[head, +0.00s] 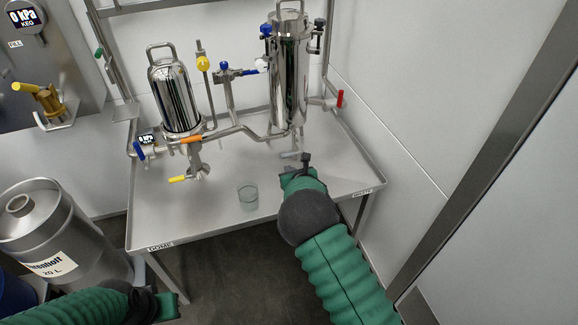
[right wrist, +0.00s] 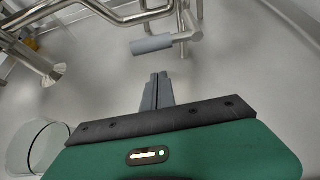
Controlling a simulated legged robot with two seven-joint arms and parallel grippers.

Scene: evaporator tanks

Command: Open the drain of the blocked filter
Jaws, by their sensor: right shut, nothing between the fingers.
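Two steel filter housings stand over a steel table: a shorter left one (head: 174,97) and a taller right one (head: 290,80). I cannot tell by sight which is blocked. A yellow-handled valve (head: 178,179) hangs under the left housing. A grey-handled valve (head: 290,155) sits under the right housing; its grey handle (right wrist: 152,44) also shows in the right wrist view. My right gripper (head: 305,160) is shut and empty; its fingertips (right wrist: 157,78) are just short of the grey handle, apparently apart from it. My left gripper (head: 168,305) is low at the left, its fingers unclear.
A clear glass beaker (head: 248,197) stands on the table (head: 215,222), left of my right gripper. Pipes with an orange handle (head: 190,139), a blue handle (head: 139,151) and a red handle (head: 340,98) surround the housings. A steel keg (head: 45,235) stands left; a wall bounds the right.

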